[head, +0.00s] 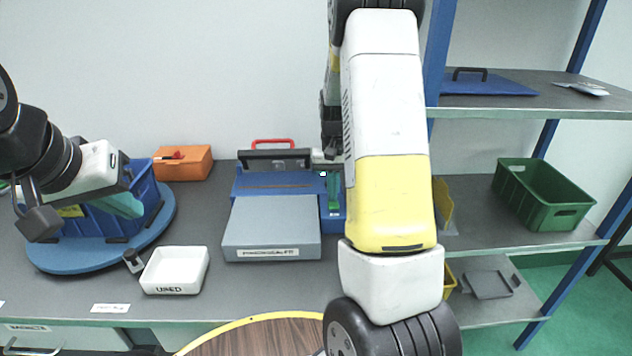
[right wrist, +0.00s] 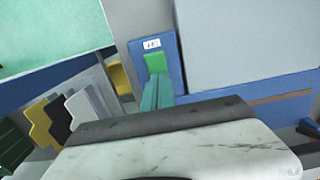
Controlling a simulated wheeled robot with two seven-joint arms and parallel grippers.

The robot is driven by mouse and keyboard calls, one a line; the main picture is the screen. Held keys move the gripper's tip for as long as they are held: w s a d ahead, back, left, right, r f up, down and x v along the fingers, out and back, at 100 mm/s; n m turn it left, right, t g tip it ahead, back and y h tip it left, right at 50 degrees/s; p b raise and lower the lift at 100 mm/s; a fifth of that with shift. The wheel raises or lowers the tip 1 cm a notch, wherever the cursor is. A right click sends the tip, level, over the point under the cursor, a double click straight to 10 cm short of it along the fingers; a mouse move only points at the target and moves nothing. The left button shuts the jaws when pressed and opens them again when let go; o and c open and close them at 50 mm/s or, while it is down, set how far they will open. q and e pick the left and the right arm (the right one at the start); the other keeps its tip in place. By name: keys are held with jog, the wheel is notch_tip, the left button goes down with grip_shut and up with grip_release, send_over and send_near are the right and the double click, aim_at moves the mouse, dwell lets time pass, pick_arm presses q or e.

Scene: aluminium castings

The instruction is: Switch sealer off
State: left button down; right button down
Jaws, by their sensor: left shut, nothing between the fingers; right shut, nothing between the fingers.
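The sealer (head: 272,222) stands mid-bench, with a grey plate on a blue base, a black bar and a red handle (head: 272,142). A blue panel with a small label is on its right side. A bright green switch (right wrist: 155,62) sits beside the label in the right wrist view. My right gripper (right wrist: 157,98) has its teal fingers shut and pointing at the switch, right by it; I cannot tell if they touch. It also shows over the panel in the head view (head: 334,183). My left gripper (head: 125,205) is shut and empty at the blue crate.
The blue crate (head: 151,198) stands on a blue round turntable (head: 60,262). A white tray (head: 174,270) marked USED and an orange box (head: 183,163) lie left of the sealer. A shelf unit with a green crate (head: 543,195) is at right. My right arm hides part of the bench.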

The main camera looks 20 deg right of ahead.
jog(key=shift+s, duration=0.15)
jog(key=shift+s+a+r, duration=0.2)
jog(key=shift+s+r, duration=0.05)
jog(key=shift+s, duration=0.4)
jog(key=shift+r, duration=0.1)
notch_tip(320, 180, up, 14)
jog(key=w, duration=0.2)
jog(key=shift+d, duration=0.3)
jog(key=shift+w, duration=0.1)
